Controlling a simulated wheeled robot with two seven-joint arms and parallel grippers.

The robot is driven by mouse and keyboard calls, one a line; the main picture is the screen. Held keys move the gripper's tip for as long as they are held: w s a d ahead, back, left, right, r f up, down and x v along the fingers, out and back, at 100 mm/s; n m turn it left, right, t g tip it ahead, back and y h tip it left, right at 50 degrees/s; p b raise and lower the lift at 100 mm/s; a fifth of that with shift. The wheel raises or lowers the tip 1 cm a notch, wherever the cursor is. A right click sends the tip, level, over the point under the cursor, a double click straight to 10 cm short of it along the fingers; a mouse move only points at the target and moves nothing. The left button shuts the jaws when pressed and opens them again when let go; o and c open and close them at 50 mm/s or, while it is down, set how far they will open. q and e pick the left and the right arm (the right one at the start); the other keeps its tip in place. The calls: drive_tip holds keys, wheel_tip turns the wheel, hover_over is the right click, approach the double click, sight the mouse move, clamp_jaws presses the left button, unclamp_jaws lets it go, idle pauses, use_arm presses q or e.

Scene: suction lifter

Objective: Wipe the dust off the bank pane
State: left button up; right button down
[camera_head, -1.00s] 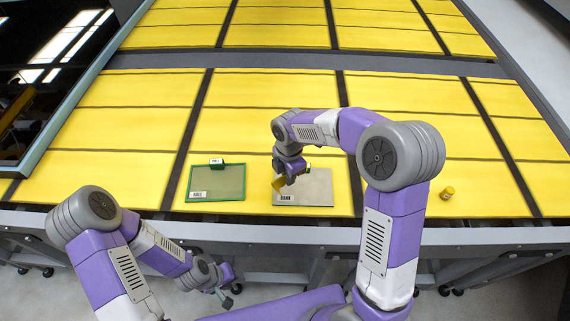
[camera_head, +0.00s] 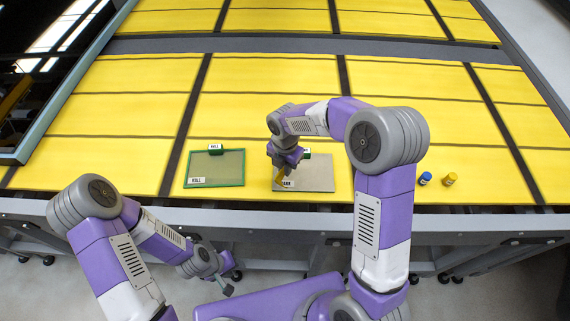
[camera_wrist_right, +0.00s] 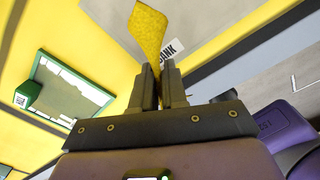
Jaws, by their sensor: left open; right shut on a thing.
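The bank pane (camera_head: 318,174) is a flat grey-beige sheet on the yellow table, with a label at its near left corner. In the right wrist view the pane (camera_wrist_right: 115,12) shows at the top, its label partly hidden and reading "ANK". My right gripper (camera_head: 284,166) is over the pane's left part, shut on a yellow cloth (camera_wrist_right: 149,35). The cloth hangs down near the label; I cannot tell whether it touches the pane. Dust is too fine to make out. My left gripper (camera_head: 228,288) is open and empty, low in front of the table.
A green-framed pane (camera_head: 222,168) with a green block (camera_head: 215,149) lies left of the bank pane. A blue jar (camera_head: 425,178) and a yellow jar (camera_head: 449,179) stand to the right. A dark framed panel (camera_head: 28,148) is at far left. Yellow table surface beyond is clear.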

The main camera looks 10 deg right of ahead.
sight(285, 181)
wheel_tip(285, 181, down, 3)
drive_tip(key=shift+f+b, duration=0.1)
drive_tip(key=shift+b, duration=0.65)
drive_tip(key=c, duration=1.6)
unclamp_jaws()
drive_tip(key=o, duration=1.3)
drive_tip(key=shift+f+b, duration=0.65)
drive_tip(key=shift+f, duration=0.3)
drive_tip(key=c, duration=1.5)
